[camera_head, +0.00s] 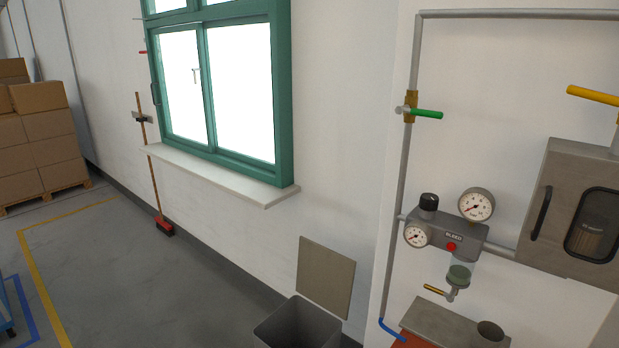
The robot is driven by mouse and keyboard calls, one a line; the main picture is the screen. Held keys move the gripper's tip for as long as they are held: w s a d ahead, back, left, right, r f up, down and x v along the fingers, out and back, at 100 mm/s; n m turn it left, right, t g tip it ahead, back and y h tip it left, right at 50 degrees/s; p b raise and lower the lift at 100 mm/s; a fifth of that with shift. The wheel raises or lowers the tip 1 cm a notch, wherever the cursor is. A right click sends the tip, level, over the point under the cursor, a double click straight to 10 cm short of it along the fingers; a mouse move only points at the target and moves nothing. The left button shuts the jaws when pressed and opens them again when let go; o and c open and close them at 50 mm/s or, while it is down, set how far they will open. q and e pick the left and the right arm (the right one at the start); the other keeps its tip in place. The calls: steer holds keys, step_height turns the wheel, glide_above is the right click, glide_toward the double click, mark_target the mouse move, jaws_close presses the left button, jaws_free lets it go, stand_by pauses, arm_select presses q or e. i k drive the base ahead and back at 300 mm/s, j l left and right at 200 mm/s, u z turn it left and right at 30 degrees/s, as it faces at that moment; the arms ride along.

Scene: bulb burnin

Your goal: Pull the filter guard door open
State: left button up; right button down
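The filter guard door is most likely the front of the grey metal box (567,172) on the wall at the right edge. It has a dark vertical bar handle (541,213) on its left side and a dark-framed window (594,224) with a brownish ribbed thing behind it. The door looks shut. The box's right side is cut off by the picture edge. Neither of my grippers shows in the head view.
Left of the box are a regulator block (447,232) with gauges, a green-handled valve (426,113) and a pipe. A yellow handle (593,95) sits above. Below are a grey bin (298,325) and a metal box (440,322).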

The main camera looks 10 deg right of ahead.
mark_target(566, 181)
steer(key=z, duration=1.6)
